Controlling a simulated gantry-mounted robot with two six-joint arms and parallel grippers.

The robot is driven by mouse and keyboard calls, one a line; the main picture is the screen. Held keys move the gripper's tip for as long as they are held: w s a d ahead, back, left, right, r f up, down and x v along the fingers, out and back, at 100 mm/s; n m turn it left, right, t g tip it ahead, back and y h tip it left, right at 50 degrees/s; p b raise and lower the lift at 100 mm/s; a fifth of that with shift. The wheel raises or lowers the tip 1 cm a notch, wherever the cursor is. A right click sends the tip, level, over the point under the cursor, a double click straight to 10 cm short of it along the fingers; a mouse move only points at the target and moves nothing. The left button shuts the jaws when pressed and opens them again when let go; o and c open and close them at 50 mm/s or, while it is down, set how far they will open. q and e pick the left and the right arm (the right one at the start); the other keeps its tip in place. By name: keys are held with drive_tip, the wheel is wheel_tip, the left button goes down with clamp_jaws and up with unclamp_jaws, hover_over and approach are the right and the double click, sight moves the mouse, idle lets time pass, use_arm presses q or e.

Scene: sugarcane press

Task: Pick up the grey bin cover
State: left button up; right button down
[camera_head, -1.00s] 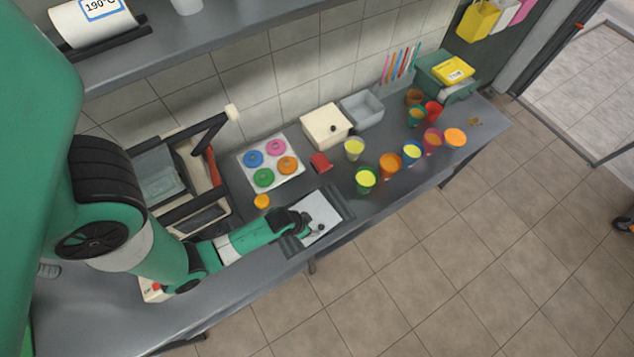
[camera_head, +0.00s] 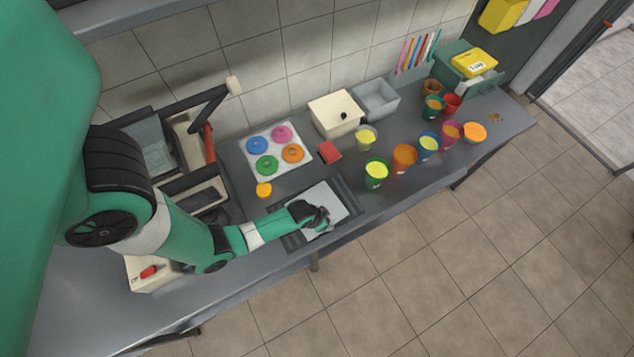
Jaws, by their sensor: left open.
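The grey bin cover (camera_head: 332,197) is a light grey flat plate set in a dark frame (camera_head: 346,187) in the counter, in the middle of the head view. My left gripper (camera_head: 325,222) is over the front part of the cover, with its open fingers pointing down at it. The gripper hides part of the plate and its knob, so I cannot tell whether the fingers touch anything. My right gripper is out of view.
Coloured cups (camera_head: 404,157) stand right of the cover. A red block (camera_head: 329,151) and a board with coloured rings (camera_head: 266,158) lie behind it. A cream box (camera_head: 336,113) and a grey tray (camera_head: 376,99) stand by the wall. The counter's front edge is close to the cover.

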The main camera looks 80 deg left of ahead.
use_arm(q)
clamp_jaws()
drive_tip(key=shift+r, duration=0.2)
idle(0.3)
drive_tip(key=shift+r+p, duration=0.3)
drive_tip(key=shift+p, duration=0.15)
drive_tip(key=p+v, duration=0.2)
drive_tip(key=w+p+v, duration=0.1)
drive_tip(key=p+v, duration=0.1)
drive_tip(key=shift+r, duration=0.2)
drive_tip(key=s+d+r+p, duration=0.8)
drive_tip(key=s+d+p, duration=0.1)
drive_tip(key=p, duration=0.1)
drive_tip(key=shift+s+d+p, duration=0.15)
drive_tip(key=shift+d+p, duration=0.15)
